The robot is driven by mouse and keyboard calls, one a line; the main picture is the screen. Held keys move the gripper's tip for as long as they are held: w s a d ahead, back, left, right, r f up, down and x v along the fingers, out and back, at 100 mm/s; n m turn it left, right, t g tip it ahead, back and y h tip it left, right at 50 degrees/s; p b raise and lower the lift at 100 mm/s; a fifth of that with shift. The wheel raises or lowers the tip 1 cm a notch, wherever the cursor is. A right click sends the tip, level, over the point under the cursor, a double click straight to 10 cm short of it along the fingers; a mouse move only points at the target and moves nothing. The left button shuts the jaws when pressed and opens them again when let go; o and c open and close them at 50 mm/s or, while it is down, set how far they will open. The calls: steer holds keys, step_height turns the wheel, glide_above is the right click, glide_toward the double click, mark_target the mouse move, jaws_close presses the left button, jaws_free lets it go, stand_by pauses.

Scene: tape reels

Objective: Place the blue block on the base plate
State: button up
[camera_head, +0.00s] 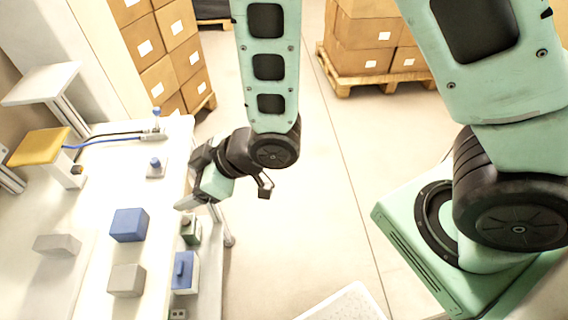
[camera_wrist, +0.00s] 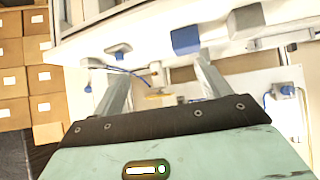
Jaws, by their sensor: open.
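The blue block (camera_head: 129,225) sits on the white table (camera_head: 100,185), left of my gripper and apart from it. The wrist view also shows a blue block (camera_wrist: 186,40) beyond the right finger. My gripper (camera_head: 186,202) is near the table's right edge. Its two fingers are spread in the wrist view (camera_wrist: 162,70), with no object held between them. I cannot tell which piece is the base plate.
Grey blocks (camera_head: 126,280) (camera_head: 57,244) stand near the blue block. A blue-and-white switch box (camera_head: 185,272) is at the table's right edge. A blue-knobbed piece (camera_head: 155,168) and a yellow-topped stand (camera_head: 40,147) are farther back. Boxes on pallets (camera_head: 365,82) stand behind.

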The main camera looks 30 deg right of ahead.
steer(key=s+d+r+m+g+h, duration=0.2)
steer(key=s+d+r+h, duration=0.2)
steer(key=d+r+h, duration=0.1)
steer(key=shift+d+r+m, duration=0.3)
steer(key=shift+d+r, duration=0.3)
steer(key=shift+d, duration=0.25)
steer(key=shift+o, duration=0.4)
steer(key=s+d+r+g+h, duration=0.1)
steer(key=s+d+r, duration=0.1)
steer(key=s, duration=0.3)
steer(key=s+d+r+m+g+h, duration=0.1)
steer(key=s+d+r+g+h, duration=0.1)
steer(key=s+d+r, duration=0.1)
steer(key=shift+s+d+r, duration=0.35)
steer(key=shift+s+d, duration=0.1)
steer(key=shift+s, duration=0.55)
steer(key=shift+f+m, duration=0.15)
steer(key=shift+m, duration=0.15)
